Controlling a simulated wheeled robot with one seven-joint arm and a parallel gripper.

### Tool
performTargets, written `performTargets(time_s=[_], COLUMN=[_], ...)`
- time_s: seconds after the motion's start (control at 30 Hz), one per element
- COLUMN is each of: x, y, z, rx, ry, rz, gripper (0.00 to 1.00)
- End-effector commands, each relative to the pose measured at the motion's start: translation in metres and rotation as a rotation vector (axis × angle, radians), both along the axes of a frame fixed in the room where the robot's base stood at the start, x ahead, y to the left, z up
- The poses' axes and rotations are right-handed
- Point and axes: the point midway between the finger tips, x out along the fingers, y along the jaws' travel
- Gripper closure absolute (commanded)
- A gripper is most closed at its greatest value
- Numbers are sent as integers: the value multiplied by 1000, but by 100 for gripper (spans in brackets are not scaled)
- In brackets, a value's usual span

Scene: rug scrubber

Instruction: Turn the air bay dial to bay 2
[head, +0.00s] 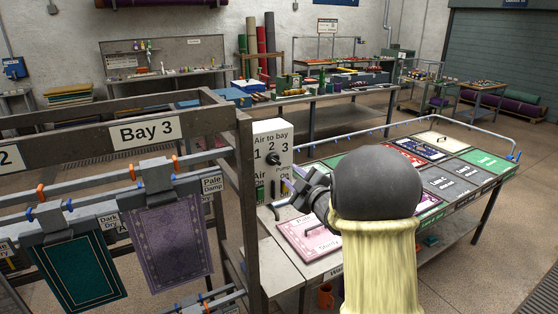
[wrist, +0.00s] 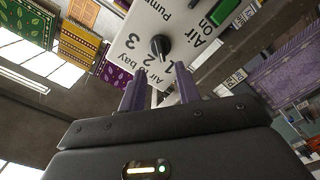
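The air bay dial (head: 273,158) is a small black knob on a white panel (head: 285,135) marked "Air to bay" with 1, 2 and 3 above the knob. In the wrist view the dial (wrist: 160,46) appears upside down, just beyond my fingertips. I cannot tell for certain which number it points to. My gripper (wrist: 159,74) has its two purple fingers apart with nothing between them. The fingers are short of the dial and do not grip it. In the head view my gripper (head: 291,187) is right of and below the dial, partly hidden by my arm.
A rack with a "Bay 3" sign (head: 146,132) holds hanging rugs, including a purple one (head: 168,240), at left. A table with coloured panels (head: 440,155) lies behind my arm. A green switch (wrist: 224,10) sits on the panel near the dial.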

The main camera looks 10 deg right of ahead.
Motion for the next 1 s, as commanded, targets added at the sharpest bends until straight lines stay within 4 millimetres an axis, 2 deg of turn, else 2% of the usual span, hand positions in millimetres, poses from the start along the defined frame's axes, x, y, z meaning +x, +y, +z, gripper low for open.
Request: performTargets(time_s=[0.1,0.43,0.6,0.87,1.0], x=[21,70,80,81,81], y=[7,24,28,28,28], z=[2,2,0,0,0], rx=[-2,0,0,1,1], ry=[2,1,2,1,1], rz=[2,3,3,2,2], gripper=[67,67,67,67,95])
